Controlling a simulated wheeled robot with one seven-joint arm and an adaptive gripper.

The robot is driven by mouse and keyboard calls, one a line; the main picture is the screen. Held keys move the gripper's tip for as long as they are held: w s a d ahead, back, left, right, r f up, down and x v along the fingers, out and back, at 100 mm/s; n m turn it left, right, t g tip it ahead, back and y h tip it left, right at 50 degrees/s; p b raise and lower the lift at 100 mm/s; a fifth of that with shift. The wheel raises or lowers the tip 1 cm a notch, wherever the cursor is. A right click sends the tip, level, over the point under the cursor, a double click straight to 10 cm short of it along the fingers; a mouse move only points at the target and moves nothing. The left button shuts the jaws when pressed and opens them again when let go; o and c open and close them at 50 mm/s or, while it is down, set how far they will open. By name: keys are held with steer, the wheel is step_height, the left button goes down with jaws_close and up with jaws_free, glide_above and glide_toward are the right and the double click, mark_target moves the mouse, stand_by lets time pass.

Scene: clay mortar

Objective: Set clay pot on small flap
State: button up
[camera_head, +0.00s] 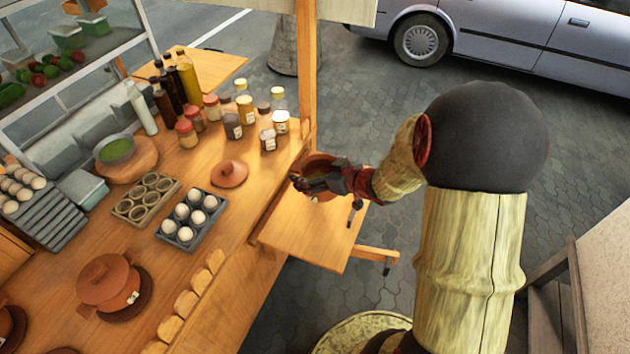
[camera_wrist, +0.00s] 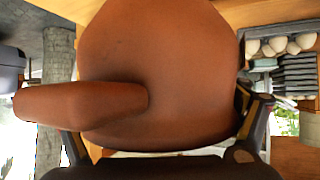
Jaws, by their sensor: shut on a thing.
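The brown clay pot (camera_head: 318,160) is at the far end of the small wooden flap (camera_head: 310,240), beside the main counter. My gripper (camera_head: 312,181) is shut on the pot and hides part of it. I cannot tell whether the pot touches the flap or hangs just above it. In the wrist view the pot (camera_wrist: 165,60) fills the middle, its stubby handle pointing left, with my gripper's dark fingers (camera_wrist: 160,115) on either side.
A clay lid (camera_head: 230,173) lies on the counter (camera_head: 215,245), near an egg tray (camera_head: 187,236). Jars and bottles (camera_head: 187,78) stand at the back. Another lidded pot (camera_head: 105,280) is at the front left. A wooden post (camera_head: 306,70) rises behind the flap. The flap's near part is clear.

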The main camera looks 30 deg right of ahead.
steer(key=w+d+f+b, duration=0.1)
steer(key=w+f, duration=0.1)
steer(key=w+d+f+b, duration=0.1)
steer(key=f, duration=0.1)
steer(key=w+d+f+b, duration=0.1)
steer(key=w+f, duration=0.1)
steer(key=shift+w+d, duration=0.3)
steer(key=shift+w+f, duration=0.1)
steer(key=shift+f, duration=0.1)
steer(key=f+b, duration=0.2)
steer(key=f, duration=0.1)
steer(key=shift+w+d+f+b, duration=0.2)
steer(key=shift+f+b, duration=0.05)
steer(key=shift+b, duration=0.1)
steer(key=shift+r, duration=0.1)
steer(key=o, duration=1.5)
steer(key=shift+s+f, duration=0.1)
steer(key=shift+f, duration=0.15)
steer(key=shift+o, duration=0.2)
